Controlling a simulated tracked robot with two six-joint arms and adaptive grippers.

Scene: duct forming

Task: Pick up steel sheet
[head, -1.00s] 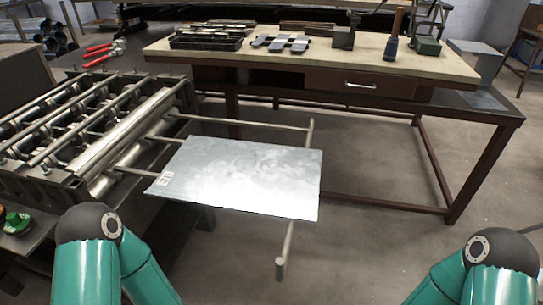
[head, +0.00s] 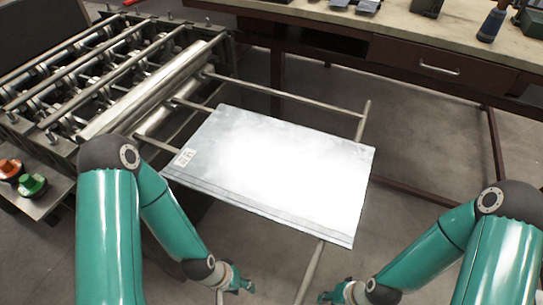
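The steel sheet (head: 275,170) is a flat, shiny grey rectangle with a small label near its left corner. It lies on the thin rails of a support frame (head: 290,97) in front of the roller machine. My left gripper (head: 236,286) is low in the picture, below the sheet's near edge and apart from it in the picture. My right gripper (head: 333,294) is at the bottom edge, right of the left one and also apart from the sheet in the picture. Both are small and partly cut off, so their finger opening is unclear. Nothing shows in either.
The roller machine (head: 110,85) stands at the left, with an orange and a green button (head: 32,184) on its near side. A workbench (head: 400,50) with a drawer runs along the back right. Open floor (head: 425,215) lies right of the sheet.

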